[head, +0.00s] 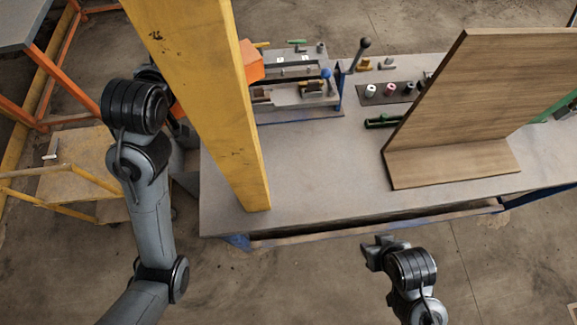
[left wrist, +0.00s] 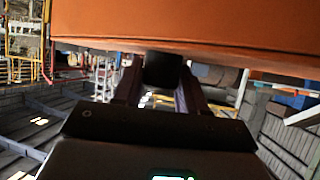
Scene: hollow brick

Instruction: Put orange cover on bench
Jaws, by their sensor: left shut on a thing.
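The orange cover (head: 250,62) shows in the head view to the right of a yellow post, at the height of the fixture at the bench's back left. The post hides its middle. In the left wrist view the cover (left wrist: 200,24) fills the top as a broad orange face. My left gripper (left wrist: 162,70) is shut on its lower edge. In the head view the post hides this gripper. The bench (head: 300,185) has a grey top, bare at its front middle. My right gripper (head: 372,252) is in front of the bench, apart from it, with no object visible in it.
The yellow post (head: 205,95) stands close to my left arm. A metal fixture (head: 300,92) and a black-knobbed lever (head: 361,55) occupy the back of the bench. A wooden panel (head: 470,95) stands at right. A yellow cart (head: 80,165) is at left.

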